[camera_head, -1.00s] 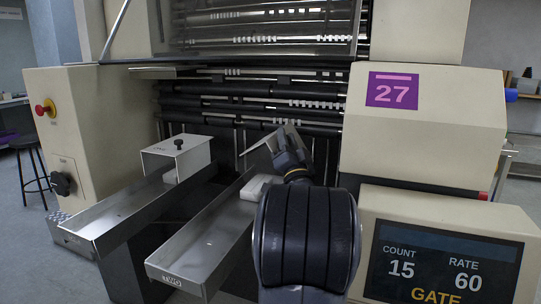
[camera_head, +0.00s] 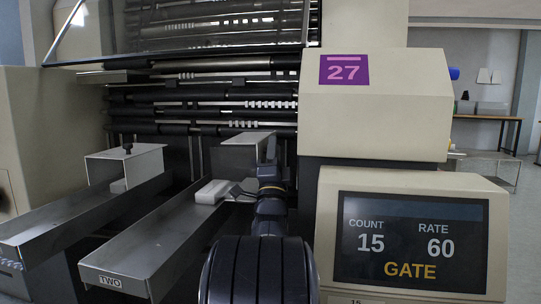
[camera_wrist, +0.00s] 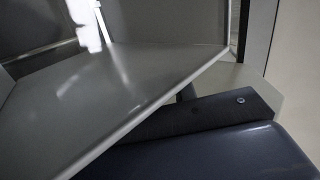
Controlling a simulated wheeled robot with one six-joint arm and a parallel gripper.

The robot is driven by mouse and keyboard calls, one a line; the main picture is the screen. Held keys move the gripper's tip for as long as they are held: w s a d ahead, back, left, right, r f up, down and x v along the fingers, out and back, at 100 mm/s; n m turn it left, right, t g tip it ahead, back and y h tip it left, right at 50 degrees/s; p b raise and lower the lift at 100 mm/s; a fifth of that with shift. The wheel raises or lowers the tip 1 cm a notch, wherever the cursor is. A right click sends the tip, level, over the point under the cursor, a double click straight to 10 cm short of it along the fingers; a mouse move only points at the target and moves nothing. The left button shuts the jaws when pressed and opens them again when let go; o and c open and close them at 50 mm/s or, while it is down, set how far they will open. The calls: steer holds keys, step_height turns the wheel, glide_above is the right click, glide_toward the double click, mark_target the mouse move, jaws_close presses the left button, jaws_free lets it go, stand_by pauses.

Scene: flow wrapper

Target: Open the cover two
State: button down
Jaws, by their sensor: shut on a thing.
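Tray two (camera_head: 130,262), a long metal chute labelled TWO, runs from the lower left up toward the machine. Its cover two (camera_head: 247,156), a grey sheet-metal hood, is at the inner end, raised higher than the neighbouring cover. A white block (camera_head: 212,191) lies exposed in the tray in front of it. My dark gripper (camera_head: 270,158) is at the right side of cover two and shut on it. The exact contact is hidden by the gripper. In the wrist view, a grey metal panel (camera_wrist: 110,95) fills the left and middle, slanting close to my gripper.
The neighbouring tray (camera_head: 75,215) at left has a closed cover (camera_head: 115,166) with a black knob on top. The cream housing marked 27 (camera_head: 375,115) and the display (camera_head: 412,240) reading COUNT 15, RATE 60, GATE stand close at right. Dark rollers (camera_head: 200,110) lie behind.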

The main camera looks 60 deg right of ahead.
stand_by(0.3)
steer(key=c, duration=1.2)
jaws_free()
steer(key=shift+f, duration=0.1)
steer(key=v, duration=1)
steer(key=shift+s+a+f+p, duration=0.1)
steer(key=shift+a+f+p, duration=0.15)
steer(key=shift+p, duration=0.1)
steer(key=x, duration=1.1)
steer(key=shift+b, duration=0.35)
steer(key=shift+r, duration=0.1)
